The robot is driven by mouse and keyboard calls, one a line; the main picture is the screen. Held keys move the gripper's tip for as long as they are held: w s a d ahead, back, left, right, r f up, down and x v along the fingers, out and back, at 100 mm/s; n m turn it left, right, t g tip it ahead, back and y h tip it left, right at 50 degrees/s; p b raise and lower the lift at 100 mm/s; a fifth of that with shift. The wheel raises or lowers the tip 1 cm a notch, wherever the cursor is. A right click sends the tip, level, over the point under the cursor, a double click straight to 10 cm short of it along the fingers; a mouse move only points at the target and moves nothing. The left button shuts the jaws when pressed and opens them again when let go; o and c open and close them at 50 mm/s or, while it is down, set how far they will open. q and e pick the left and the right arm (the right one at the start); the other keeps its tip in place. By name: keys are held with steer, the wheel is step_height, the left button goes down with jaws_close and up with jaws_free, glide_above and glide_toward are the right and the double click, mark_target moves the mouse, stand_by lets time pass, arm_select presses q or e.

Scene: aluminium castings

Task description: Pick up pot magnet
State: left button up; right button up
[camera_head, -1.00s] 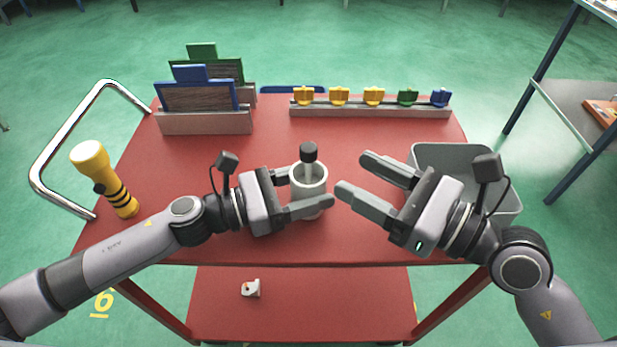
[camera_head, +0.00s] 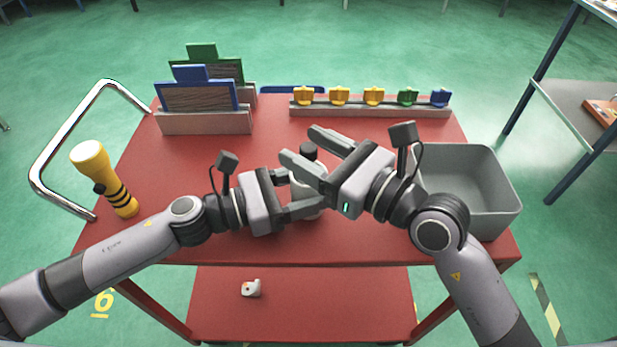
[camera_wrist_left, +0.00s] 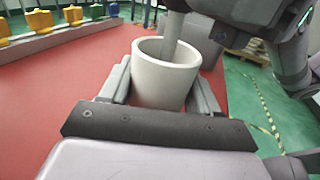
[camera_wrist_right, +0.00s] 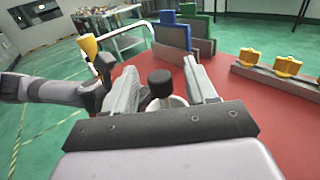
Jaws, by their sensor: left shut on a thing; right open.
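A white cup (camera_head: 309,200) stands on the red table top. My left gripper (camera_wrist_left: 160,78) is shut on its sides; the cup shows clearly in the left wrist view (camera_wrist_left: 163,84). A black knob (camera_head: 308,150), which looks like the top of the pot magnet, stands above the cup; its lower end is hidden. My right gripper (camera_head: 300,144) is open, with its fingers on either side of the knob. In the right wrist view the knob (camera_wrist_right: 160,82) sits between the fingers, with a gap on each side visible.
A grey bin (camera_head: 480,165) stands at the table's right. A rack with yellow, green and blue clips (camera_head: 373,95) and framed panels (camera_head: 198,97) stand at the back. A yellow flashlight (camera_head: 105,180) is at the left. A small white-orange item (camera_head: 250,288) lies on the lower shelf.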

steer(key=shift+x, duration=1.3)
jaws_close()
steer(key=shift+r, duration=0.15)
step_height(320, 180, up, 10)
arm_select(q)
steer(key=o, duration=1.2)
